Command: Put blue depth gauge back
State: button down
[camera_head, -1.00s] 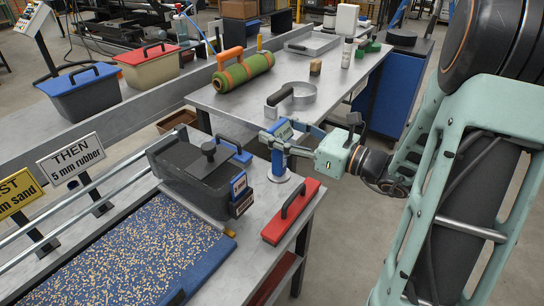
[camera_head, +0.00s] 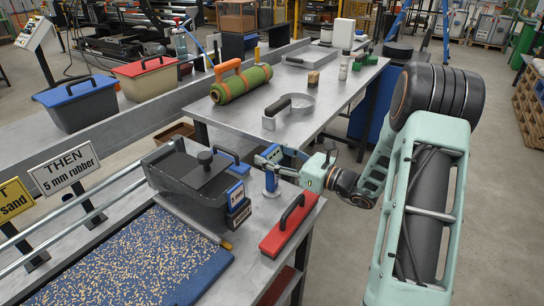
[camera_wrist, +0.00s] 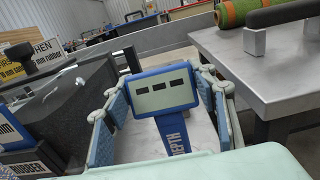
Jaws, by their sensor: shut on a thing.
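The blue depth gauge (camera_wrist: 163,92) fills the middle of the wrist view, with a pale face, three dark windows and "DEPTH" lettered on its stem. My gripper (camera_wrist: 164,106) is shut on it, one finger on each side. In the head view, the gauge (camera_head: 271,180) stands upright with a round pale foot, between the dark spreader box (camera_head: 190,178) and the red float (camera_head: 290,225). My gripper (camera_head: 274,161) reaches it from the right and hides part of its top. I cannot tell whether the foot touches the bench.
A speckled blue mat (camera_head: 115,255) lies in front.

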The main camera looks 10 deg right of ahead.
jog(key=shift+r, duration=0.1)
jog(key=shift+f, duration=0.2)
jog(key=c, duration=0.8)
grip_release()
jog(key=shift+r, duration=0.1)
jog(key=shift+r, duration=0.2)
jog(key=v, duration=1.2)
jog(key=shift+p, duration=0.35)
jog(key=shift+d+f, duration=0.1)
